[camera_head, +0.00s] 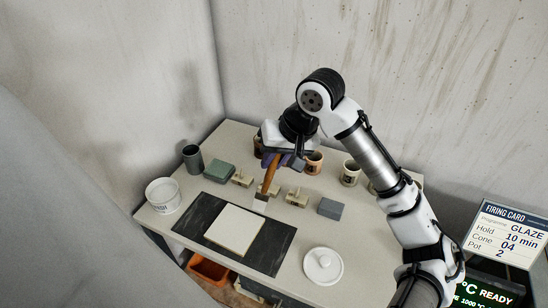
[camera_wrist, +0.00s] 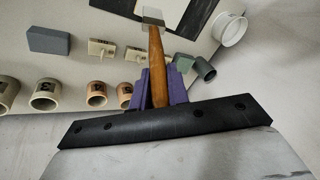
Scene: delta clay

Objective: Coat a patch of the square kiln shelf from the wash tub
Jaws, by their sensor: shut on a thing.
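The square kiln shelf (camera_head: 234,229) is a pale cream slab lying on a black mat (camera_head: 272,252) at the table's front left. The wash tub (camera_head: 163,196) is a round white open tub with dark lettering, left of the mat; it also shows in the wrist view (camera_wrist: 231,30). My gripper (camera_head: 276,160) is shut on a brush with a wooden handle (camera_head: 270,175), its pale head (camera_head: 261,201) pointing down near the mat's back right corner. In the wrist view the purple fingers (camera_wrist: 160,88) clasp the handle (camera_wrist: 158,62). I cannot tell the brush head's height.
A green block (camera_head: 219,171), a dark cup (camera_head: 192,158), small pale stamps (camera_head: 297,197) and a blue-grey block (camera_head: 330,208) stand behind the mat. Several mugs (camera_head: 350,173) line the back. A white round lidded thing (camera_head: 323,265) is at the front right.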

